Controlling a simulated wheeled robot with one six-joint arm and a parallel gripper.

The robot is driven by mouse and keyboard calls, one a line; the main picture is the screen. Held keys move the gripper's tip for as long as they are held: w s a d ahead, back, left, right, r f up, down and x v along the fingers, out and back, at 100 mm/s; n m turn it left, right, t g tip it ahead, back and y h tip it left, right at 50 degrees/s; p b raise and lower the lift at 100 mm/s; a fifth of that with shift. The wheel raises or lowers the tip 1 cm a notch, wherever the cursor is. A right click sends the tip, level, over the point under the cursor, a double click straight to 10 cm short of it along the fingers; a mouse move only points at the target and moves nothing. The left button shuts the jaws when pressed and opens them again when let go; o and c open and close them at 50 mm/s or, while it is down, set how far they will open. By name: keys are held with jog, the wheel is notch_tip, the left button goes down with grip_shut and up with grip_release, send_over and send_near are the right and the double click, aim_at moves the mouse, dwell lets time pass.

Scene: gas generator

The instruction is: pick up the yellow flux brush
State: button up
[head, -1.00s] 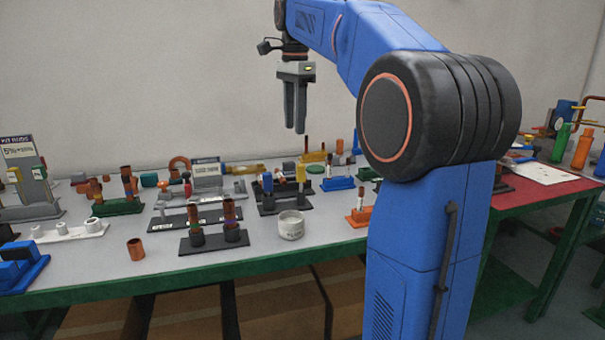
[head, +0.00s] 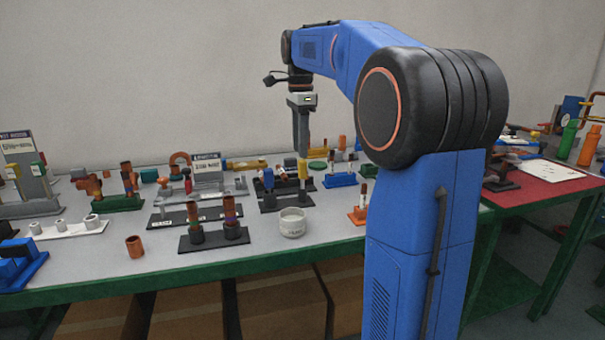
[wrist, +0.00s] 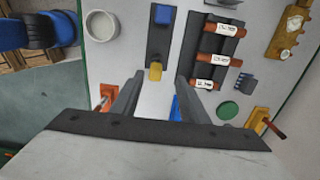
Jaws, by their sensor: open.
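The yellow flux brush (head: 303,171) appears to be the upright yellow-topped piece in a black stand (head: 290,203), beside a blue-topped one (head: 268,180). In the wrist view the yellow piece (wrist: 155,72) is seen from above at one end of the dark stand, just ahead of and between my fingertips. My gripper (head: 301,156) points down, open and empty, and appears above the yellow piece in the head view. Both fingers also show in the wrist view (wrist: 160,80). I cannot tell the exact height gap.
A white round cup (head: 292,223) stands in front of the black stand. A dark stand with several copper-brown tubes (wrist: 214,56) lies close on the right in the wrist view. An orange stand (head: 358,216) is nearby. The table's green front edge (head: 190,273) is clear.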

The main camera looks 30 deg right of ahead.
aim_at(302, 161)
jog(key=shift+s+d+f, duration=0.1)
jog(key=shift+s+f, duration=0.15)
jog(key=shift+f, duration=1.45)
jog(key=shift+s+f, duration=0.2)
jog(key=shift+f, duration=1.45)
jog(key=c, duration=1)
